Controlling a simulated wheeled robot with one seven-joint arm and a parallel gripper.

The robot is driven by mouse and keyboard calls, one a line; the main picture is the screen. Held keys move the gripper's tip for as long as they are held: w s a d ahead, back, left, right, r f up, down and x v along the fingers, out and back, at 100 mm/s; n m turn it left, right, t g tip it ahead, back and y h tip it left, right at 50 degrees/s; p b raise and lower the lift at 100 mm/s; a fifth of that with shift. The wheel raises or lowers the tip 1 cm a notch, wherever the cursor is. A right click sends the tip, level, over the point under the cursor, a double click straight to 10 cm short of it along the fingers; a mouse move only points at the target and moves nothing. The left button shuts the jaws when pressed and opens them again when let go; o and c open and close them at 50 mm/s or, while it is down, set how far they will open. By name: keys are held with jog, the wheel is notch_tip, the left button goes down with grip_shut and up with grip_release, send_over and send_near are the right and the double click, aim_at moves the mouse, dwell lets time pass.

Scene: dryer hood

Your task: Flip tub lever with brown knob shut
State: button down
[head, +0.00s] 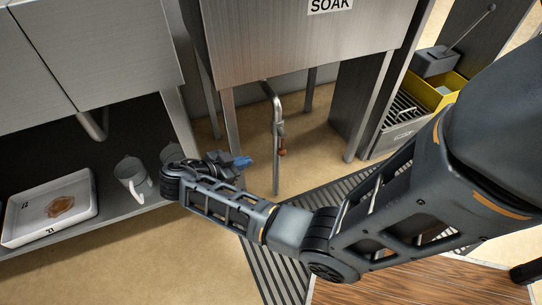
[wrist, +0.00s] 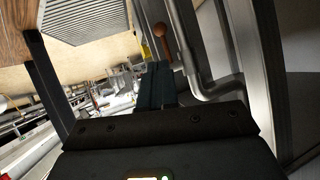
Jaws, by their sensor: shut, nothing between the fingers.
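The tub marked SOAK (head: 300,45) stands at the top middle of the head view. A metal drain pipe (head: 277,110) comes out under it and runs down. A small lever with a brown knob (head: 282,152) hangs beside this pipe, close to its right side. My gripper (head: 246,161), with blue fingertips, is left of the pipe and knob, apart from them in the head view. In the wrist view the brown knob (wrist: 161,31) shows just beyond the fingertips, beside the grey pipe (wrist: 183,45). My gripper (wrist: 157,72) is shut and empty; contact with the lever cannot be seen.
Tub legs (head: 229,120) stand close behind my gripper. A low shelf at left holds metal jugs (head: 132,178) and a white tray (head: 50,208). A yellow bin (head: 432,90) stands at right. A striped grate (head: 275,265) lies on the floor under my arm.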

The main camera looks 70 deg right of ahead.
aim_at(280, 152)
jog(key=b+x, duration=0.3)
jog(key=x, duration=1.1)
jog(key=shift+s+d, duration=0.1)
